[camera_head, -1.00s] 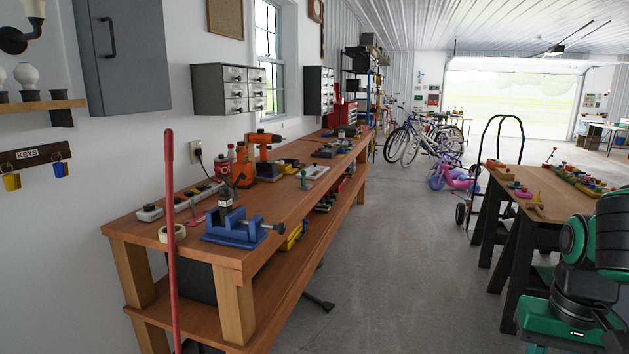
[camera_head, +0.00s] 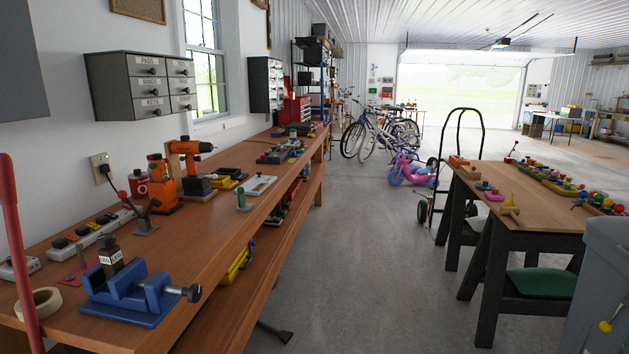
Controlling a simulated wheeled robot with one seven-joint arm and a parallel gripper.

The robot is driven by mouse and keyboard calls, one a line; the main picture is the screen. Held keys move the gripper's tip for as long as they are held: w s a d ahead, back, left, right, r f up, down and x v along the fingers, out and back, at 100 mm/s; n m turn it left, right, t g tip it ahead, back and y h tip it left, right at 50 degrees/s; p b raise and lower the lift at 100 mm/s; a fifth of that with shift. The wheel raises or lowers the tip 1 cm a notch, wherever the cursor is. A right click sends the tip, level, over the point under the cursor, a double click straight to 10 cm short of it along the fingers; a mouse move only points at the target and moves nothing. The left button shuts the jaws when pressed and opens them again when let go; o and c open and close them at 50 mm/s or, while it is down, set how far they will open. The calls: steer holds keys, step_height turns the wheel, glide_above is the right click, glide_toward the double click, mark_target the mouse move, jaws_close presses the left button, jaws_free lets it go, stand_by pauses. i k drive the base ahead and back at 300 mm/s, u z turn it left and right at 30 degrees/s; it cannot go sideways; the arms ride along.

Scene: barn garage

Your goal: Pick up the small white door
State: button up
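I cannot make out a small white door for certain. A small flat white piece (camera_head: 260,186) lies on the long wooden workbench (camera_head: 215,238), right of the orange drill, but it is too small to tell what it is. My gripper is not in view.
A blue vise (camera_head: 130,293), tape roll (camera_head: 39,304), power strip (camera_head: 90,238) and orange drill (camera_head: 188,152) crowd the near bench. A red pole (camera_head: 18,255) stands at the left. A table (camera_head: 530,213) with toys and a grey bin (camera_head: 605,265) stand right. The concrete aisle (camera_head: 350,255) is clear.

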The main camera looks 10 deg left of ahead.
mark_target(249, 186)
steer(key=z, duration=0.4)
steer(key=i, duration=2.3)
steer(key=u, duration=1)
steer(key=i, duration=0.85)
steer(key=u, duration=0.6)
steer(key=i, duration=0.55)
steer(key=z, duration=0.05)
